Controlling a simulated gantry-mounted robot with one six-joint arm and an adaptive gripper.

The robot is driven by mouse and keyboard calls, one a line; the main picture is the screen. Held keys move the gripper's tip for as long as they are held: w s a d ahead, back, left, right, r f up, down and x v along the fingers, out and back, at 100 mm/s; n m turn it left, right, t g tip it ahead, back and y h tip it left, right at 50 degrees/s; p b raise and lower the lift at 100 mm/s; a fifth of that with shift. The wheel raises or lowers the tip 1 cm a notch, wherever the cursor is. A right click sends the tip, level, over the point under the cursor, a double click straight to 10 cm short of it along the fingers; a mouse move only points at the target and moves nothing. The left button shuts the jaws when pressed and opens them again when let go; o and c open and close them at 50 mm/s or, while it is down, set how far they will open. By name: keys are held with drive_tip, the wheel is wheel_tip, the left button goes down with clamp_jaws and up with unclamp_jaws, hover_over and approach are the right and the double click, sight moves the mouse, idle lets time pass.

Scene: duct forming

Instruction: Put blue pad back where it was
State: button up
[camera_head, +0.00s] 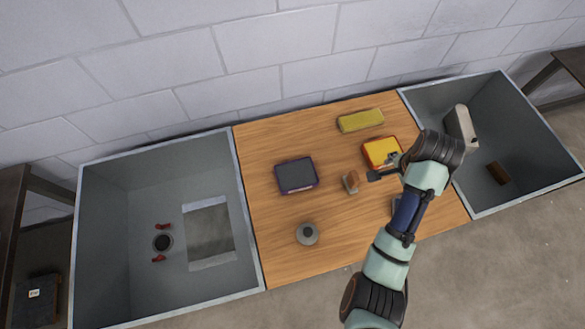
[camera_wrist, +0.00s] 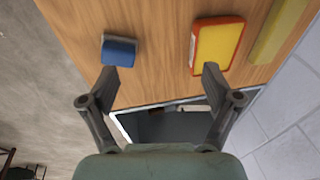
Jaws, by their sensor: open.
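The blue pad (camera_wrist: 119,52) lies on the wooden table in the wrist view, just beyond my left finger. In the head view only a small dark edge beside my arm may be the pad; my arm hides most of that spot. My gripper (camera_wrist: 159,74) is open and empty, its fingers spread apart above the table near the right bin. In the head view my gripper (camera_head: 384,168) is over the right part of the table, near the yellow pad with a red edge (camera_head: 379,150). That pad also shows in the wrist view (camera_wrist: 218,46), beyond my right finger.
The wooden table (camera_head: 270,245) also holds a dark purple-edged box (camera_head: 296,175), a yellow block (camera_head: 360,120), a brown-handled item (camera_head: 351,182) and a round grey piece (camera_head: 307,234). Grey bins stand left (camera_head: 105,250) and right (camera_head: 530,130); the table's front middle is clear.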

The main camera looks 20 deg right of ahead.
drive_tip(key=w+a+r+n+t, duration=0.2)
drive_tip(key=a+r+n+t, duration=0.15)
drive_tip(key=a, duration=0.55)
drive_tip(key=w+a+r+n+t, duration=0.25)
drive_tip(key=a+n, duration=0.25)
drive_tip(key=a, duration=0.3)
drive_tip(key=w+a+r+n+t, duration=0.2)
drive_tip(key=a+r+n, duration=0.25)
drive_tip(key=a, duration=0.45)
drive_tip(key=s+a+r+n+t+y, duration=0.1)
drive_tip(key=s+a+r+n+t, duration=0.2)
drive_tip(key=a, duration=0.6)
wheel_tip(320, 180, up, 3)
drive_tip(key=shift+s+a+f+n, duration=0.15)
drive_tip(key=shift+s+n, duration=0.45)
drive_tip(key=shift+n, duration=0.6)
